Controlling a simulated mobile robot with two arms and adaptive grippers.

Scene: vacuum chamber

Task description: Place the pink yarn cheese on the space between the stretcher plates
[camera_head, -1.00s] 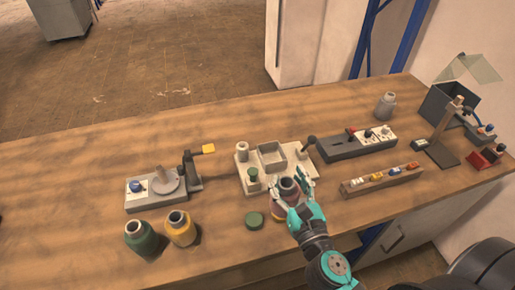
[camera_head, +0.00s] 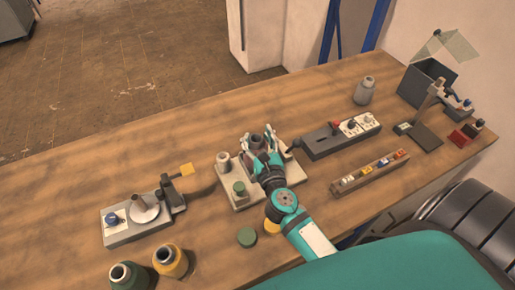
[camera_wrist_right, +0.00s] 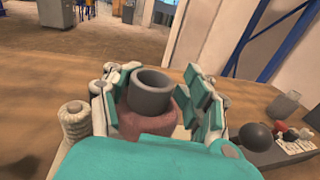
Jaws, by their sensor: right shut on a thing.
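The pink yarn cheese (camera_wrist_right: 160,122) with its grey tube (camera_wrist_right: 150,88) sits between the fingers of my right gripper (camera_wrist_right: 158,105) in the wrist view. The fingers are shut around its sides. In the head view, my right gripper (camera_head: 258,148) is over the middle of the off-white fixture (camera_head: 232,200), and only the grey tube top (camera_head: 257,140) shows clearly. The gripper and cheese hide the fixture's middle, so I cannot make out the stretcher plates or tell whether the cheese touches the fixture. My left gripper is not in view.
A pale spool (camera_head: 223,161) and a green knob (camera_head: 239,188) stand on the fixture's left side. A grey device (camera_head: 340,138) is to its right. Green (camera_head: 128,277) and yellow (camera_head: 171,262) cones stand at front left.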

